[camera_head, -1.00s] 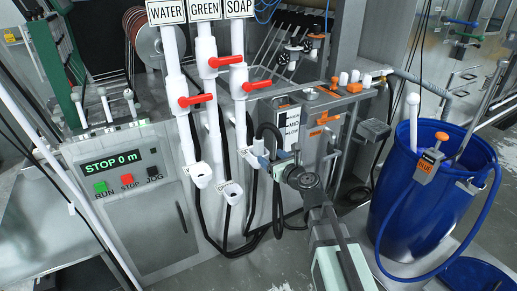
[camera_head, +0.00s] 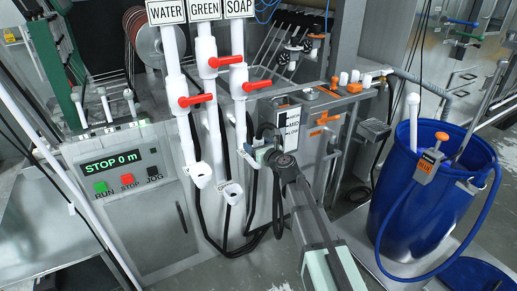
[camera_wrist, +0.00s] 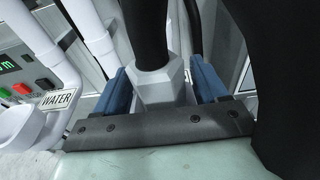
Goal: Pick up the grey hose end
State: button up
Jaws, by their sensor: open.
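The grey hose end (camera_wrist: 160,84) is a faceted light grey fitting on a black hose (camera_wrist: 151,30) in the wrist view. It sits between the two blue fingers of my gripper (camera_wrist: 162,86), with a finger on each side. The gripper is open; slim gaps seem to show beside the fitting, and contact is unclear. In the head view my gripper (camera_head: 262,153) is by the outlet under the SOAP pipe (camera_head: 240,100). There the hose end is mostly hidden by my gripper and wrist.
The WATER pipe (camera_head: 173,75) and GREEN pipe (camera_head: 211,110), with red-handled valves, stand to the left. A metal box with orange fittings (camera_head: 325,118) is close on the right. A blue drum (camera_head: 400,215) with a blue hose stands further right.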

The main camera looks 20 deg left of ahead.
jog(key=shift+w+a, duration=0.25)
jog(key=shift+w, duration=0.05)
jog(key=shift+c, duration=0.4)
jog(key=c, duration=1.2)
jog(key=shift+r, duration=0.1)
